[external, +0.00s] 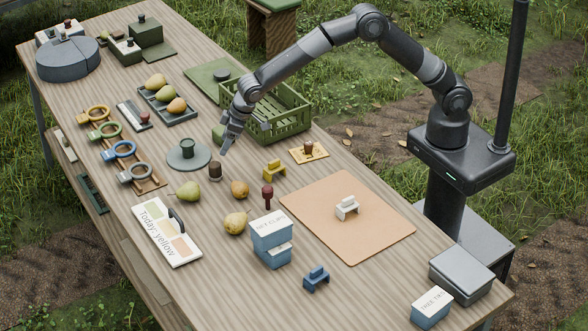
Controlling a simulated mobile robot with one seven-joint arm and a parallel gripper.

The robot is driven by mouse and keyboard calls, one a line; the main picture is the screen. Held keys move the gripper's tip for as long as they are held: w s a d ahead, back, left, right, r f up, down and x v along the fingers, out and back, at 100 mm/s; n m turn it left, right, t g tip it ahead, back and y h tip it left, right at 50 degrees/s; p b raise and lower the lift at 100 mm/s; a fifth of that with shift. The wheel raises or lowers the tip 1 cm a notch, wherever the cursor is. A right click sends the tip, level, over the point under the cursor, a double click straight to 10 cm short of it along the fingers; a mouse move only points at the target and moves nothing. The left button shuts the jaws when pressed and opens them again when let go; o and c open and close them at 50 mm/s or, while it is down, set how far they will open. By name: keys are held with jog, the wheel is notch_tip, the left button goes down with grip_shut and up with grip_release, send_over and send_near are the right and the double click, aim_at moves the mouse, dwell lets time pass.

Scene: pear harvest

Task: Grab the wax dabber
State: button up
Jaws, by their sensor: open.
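A small dark red, knob-topped piece (267,196) stands upright near the table's middle and looks most like the wax dabber, though I cannot be sure. A short brown cylinder (215,171) stands to its upper left, just below my gripper. My gripper (223,146) is open and empty, pointing down above the table, beside the green crate's left corner. It is up and left of the dark red piece, apart from it. A dark green pot (188,147) sits on a round grey plate (174,160) left of my gripper.
A green slatted crate (293,122) stands right of my gripper. Loose pears (236,222), a yellow clip-like piece (274,171) and a blue-and-white box (272,237) surround the dark red piece. An orange mat (375,235) lies to the right, mostly bare.

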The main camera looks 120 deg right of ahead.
aim_at(215, 164)
jog(key=x, duration=0.6)
jog(key=shift+w+d+f, duration=0.15)
jog(key=shift+d+f, duration=0.1)
jog(key=shift+a+x, duration=0.15)
jog(key=shift+x, duration=1.15)
jog(key=shift+a+x, duration=0.2)
jog(key=shift+x, duration=1.1)
jog(key=shift+w, duration=0.1)
jog(key=c, duration=1)
